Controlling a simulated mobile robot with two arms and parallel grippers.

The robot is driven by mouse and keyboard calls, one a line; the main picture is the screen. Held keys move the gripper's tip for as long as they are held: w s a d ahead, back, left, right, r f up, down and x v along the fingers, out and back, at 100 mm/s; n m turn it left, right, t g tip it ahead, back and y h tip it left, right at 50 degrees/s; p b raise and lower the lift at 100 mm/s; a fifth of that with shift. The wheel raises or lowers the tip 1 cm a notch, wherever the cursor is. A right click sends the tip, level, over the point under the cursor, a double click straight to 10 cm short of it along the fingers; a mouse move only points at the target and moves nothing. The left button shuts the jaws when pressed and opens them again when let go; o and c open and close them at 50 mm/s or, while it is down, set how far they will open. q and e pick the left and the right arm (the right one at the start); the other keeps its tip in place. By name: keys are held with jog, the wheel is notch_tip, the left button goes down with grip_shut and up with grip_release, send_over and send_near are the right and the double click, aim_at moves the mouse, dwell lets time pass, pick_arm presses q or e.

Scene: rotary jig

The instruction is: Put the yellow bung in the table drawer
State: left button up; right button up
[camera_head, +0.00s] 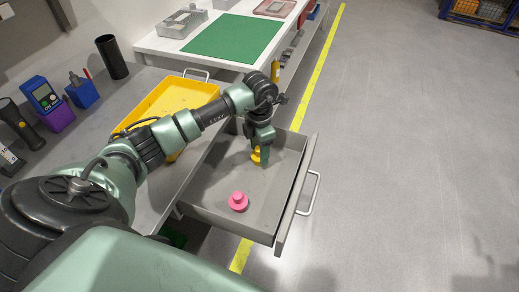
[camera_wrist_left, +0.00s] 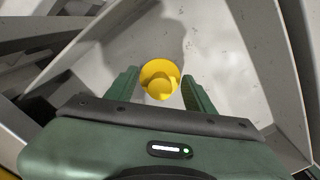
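The yellow bung (camera_head: 256,155) is inside the open table drawer (camera_head: 205,200), toward its back. In the left wrist view the bung (camera_wrist_left: 160,78) shows its round flange and knob between my left gripper's green fingers. My left gripper (camera_head: 262,148) points down into the drawer. Its fingers (camera_wrist_left: 160,88) stand apart on either side of the bung, with gaps beside the knob. The bung appears to be on or close to the drawer floor; exact contact is hard to tell. My right gripper is not in view.
A pink bung-like piece (camera_head: 238,201) stands in the drawer's front part. The drawer's front panel with handle (camera_head: 310,193) is pulled out over the floor. A yellow tray (camera_head: 165,100) lies on the grey table. A white bench with a green mat (camera_head: 230,37) stands behind.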

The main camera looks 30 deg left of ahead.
pick_arm(q)
jog(key=shift+o, duration=0.9)
jog(key=shift+r, duration=0.25)
notch_tip(320, 180, up, 12)
jog(key=b, duration=0.1)
jog(key=shift+f, duration=0.1)
